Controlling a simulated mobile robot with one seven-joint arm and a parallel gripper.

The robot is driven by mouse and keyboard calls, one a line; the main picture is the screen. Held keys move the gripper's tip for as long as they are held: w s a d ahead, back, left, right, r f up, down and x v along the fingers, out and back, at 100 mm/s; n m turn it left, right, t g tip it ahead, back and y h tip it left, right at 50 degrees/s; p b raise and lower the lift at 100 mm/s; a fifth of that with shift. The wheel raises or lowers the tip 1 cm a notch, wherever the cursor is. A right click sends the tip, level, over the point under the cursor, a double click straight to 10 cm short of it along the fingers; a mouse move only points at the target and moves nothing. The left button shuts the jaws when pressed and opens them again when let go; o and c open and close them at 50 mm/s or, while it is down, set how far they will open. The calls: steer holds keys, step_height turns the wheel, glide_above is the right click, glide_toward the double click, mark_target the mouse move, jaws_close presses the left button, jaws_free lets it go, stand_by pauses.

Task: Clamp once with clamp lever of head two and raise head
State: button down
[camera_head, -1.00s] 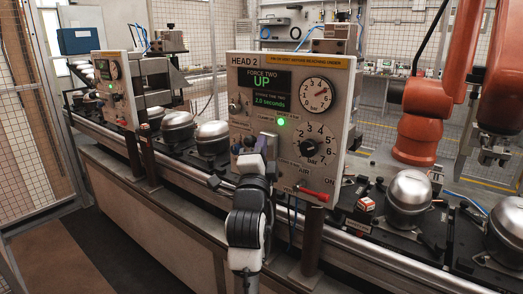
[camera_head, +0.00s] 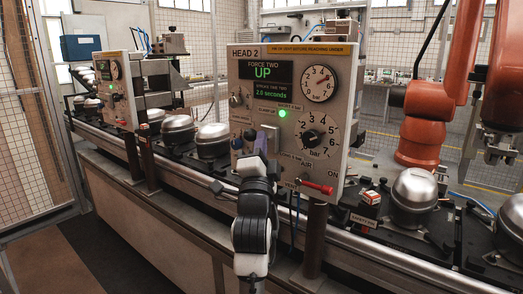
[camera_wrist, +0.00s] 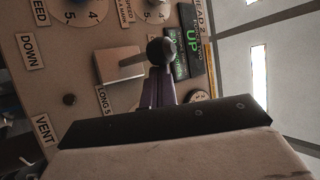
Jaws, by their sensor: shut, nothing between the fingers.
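The head two panel (camera_head: 338,108) shows "FORCE TWO UP" on its display (camera_head: 265,78), with a green lamp (camera_head: 282,114) lit below. In the wrist view a lever with a black ball knob (camera_wrist: 161,50) stands out by a bright metal plate (camera_wrist: 118,65) on the panel; I take it for the clamp lever. The plate also shows in the head view (camera_head: 271,137). My gripper (camera_wrist: 158,76) is shut and empty, its purple fingers close by the ball knob. I cannot tell whether they touch it. In the head view my gripper (camera_head: 260,140) is at the panel's lower left.
A red air handle (camera_head: 317,187) sticks out at the panel's lower right. A metal rail (camera_head: 355,232) runs along the conveyor below. Compressors (camera_head: 414,190) stand on pallets to both sides. Another head panel (camera_head: 117,92) is at the left, and an orange robot arm (camera_head: 420,140) at the right.

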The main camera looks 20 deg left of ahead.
step_height(320, 180, down, 4)
steer(key=n+t+y+b, duration=0.1)
steer(key=n+y+b, duration=0.2)
steer(key=b, duration=0.1)
steer(key=n+y+b, duration=0.3)
steer(key=b, duration=0.1)
steer(key=shift+a+r+t, duration=0.1)
steer(key=shift+t, duration=0.3)
steer(key=shift+w+f+b, duration=0.4)
steer(key=shift+f+b, duration=0.45)
steer(key=shift+b, duration=0.05)
stand_by(0.9)
steer(key=shift+d, duration=0.2)
stand_by(1.1)
